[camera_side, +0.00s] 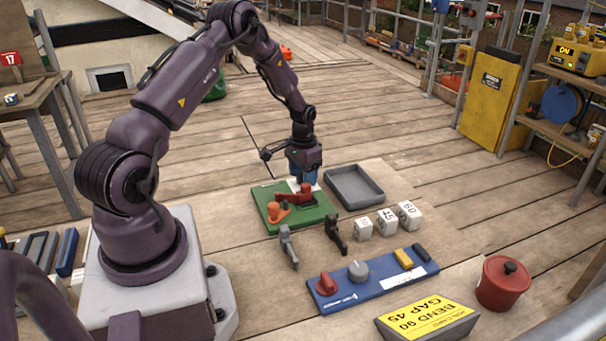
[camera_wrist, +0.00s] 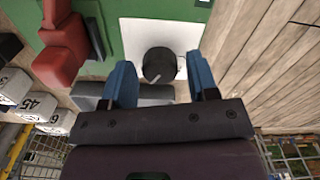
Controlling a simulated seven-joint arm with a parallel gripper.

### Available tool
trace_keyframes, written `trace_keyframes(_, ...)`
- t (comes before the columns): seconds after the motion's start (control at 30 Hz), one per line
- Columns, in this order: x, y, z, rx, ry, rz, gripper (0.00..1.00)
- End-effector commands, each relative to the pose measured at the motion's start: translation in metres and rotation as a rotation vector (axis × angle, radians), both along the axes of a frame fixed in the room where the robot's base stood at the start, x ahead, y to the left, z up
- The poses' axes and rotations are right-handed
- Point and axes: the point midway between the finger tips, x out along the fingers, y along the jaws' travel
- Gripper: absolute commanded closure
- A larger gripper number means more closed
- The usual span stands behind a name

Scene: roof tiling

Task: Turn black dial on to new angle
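The black dial (camera_wrist: 158,62) is a round knob on a white plate (camera_wrist: 137,30) on the green board (camera_wrist: 110,12). A light pointer line on it points toward the lower left in the wrist view. My gripper (camera_wrist: 160,72) is open, with one blue finger on either side of the dial and a visible gap to each. In the side view my gripper (camera_side: 303,172) points down over the back right of the green board (camera_side: 263,196), and its fingers hide the dial. I cannot tell the finger height above the plate.
A red clamp (camera_side: 294,196) and an orange part (camera_side: 278,212) stand on the board close to my gripper. A grey tray (camera_side: 355,187) lies to the right. Numbered white cubes (camera_side: 387,222), a blue panel (camera_side: 370,282), a yellow sign (camera_side: 428,318) and a red pot (camera_side: 503,284) are nearer the camera.

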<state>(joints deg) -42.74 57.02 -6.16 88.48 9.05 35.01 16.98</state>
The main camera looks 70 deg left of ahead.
Motion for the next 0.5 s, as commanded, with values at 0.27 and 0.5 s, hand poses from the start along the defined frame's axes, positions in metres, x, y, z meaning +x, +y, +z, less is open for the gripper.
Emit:
trace_keyframes(0.27,0.000,0.000,0.000,0.000,0.000,0.001,0.39)
trace_keyframes(0.5,0.001,0.000,0.021,0.003,-0.002,0.001,0.39)
